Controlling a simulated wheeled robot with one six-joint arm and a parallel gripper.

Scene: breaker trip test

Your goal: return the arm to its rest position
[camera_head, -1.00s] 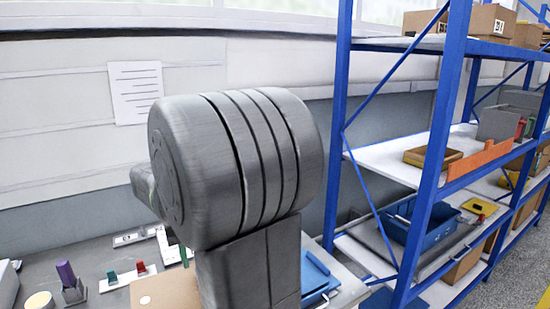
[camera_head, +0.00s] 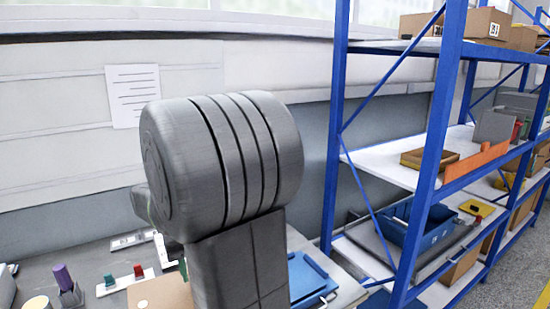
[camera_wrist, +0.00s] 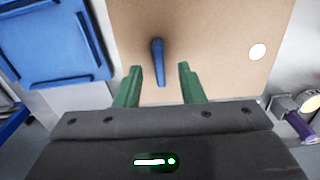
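My gripper (camera_wrist: 160,72) shows in the wrist view with its two green fingers apart and nothing held between them. A blue upright handle or peg (camera_wrist: 158,62) stands on a brown board (camera_wrist: 215,35) ahead of the fingers; I cannot tell the distance to it. The same brown board shows low in the head view (camera_head: 160,294), partly behind my arm.
A blue tray (camera_head: 310,278) lies right of my arm. A white strip (camera_head: 127,281) with red and green levers and a purple cylinder (camera_head: 63,277) sit on the bench at left. A blue-framed shelf (camera_head: 440,110) with boxes stands at right.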

